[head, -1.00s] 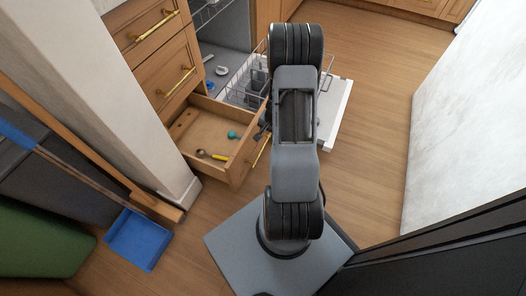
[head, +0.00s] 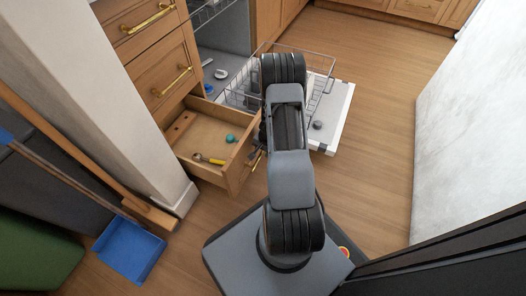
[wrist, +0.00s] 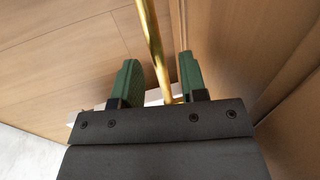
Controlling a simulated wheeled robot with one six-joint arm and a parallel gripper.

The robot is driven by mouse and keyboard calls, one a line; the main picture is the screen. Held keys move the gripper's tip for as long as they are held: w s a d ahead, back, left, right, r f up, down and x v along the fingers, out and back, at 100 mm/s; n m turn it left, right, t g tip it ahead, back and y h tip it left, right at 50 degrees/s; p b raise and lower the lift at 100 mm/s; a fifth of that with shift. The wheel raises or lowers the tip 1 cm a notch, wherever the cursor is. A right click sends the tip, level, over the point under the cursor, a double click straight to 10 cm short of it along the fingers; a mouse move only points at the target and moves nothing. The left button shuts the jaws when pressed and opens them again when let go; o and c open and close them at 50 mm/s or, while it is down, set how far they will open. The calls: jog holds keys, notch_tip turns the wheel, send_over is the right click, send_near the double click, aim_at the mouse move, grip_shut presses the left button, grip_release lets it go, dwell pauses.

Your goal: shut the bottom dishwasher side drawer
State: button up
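The bottom drawer (head: 207,136) of the wooden cabinet is pulled out in the head view. It holds a teal round item (head: 231,138) and a yellow-handled utensil (head: 209,159). Its brass handle (wrist: 151,40) runs between the green fingers of my gripper (wrist: 157,78) in the wrist view. The fingers are apart, with gaps to the handle on both sides. The drawer's wooden front fills the right of that view. In the head view my arm hides part of the front, and my gripper is only partly visible beside it.
The dishwasher door (head: 338,116) is down just right of the drawer, with a wire rack (head: 318,68) pulled out. A wall end (head: 157,165) stands left of the drawer. A blue dustpan (head: 129,248) lies at lower left. Open floor (head: 373,150) lies to the right.

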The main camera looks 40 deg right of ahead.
grip_shut()
dwell(0.4)
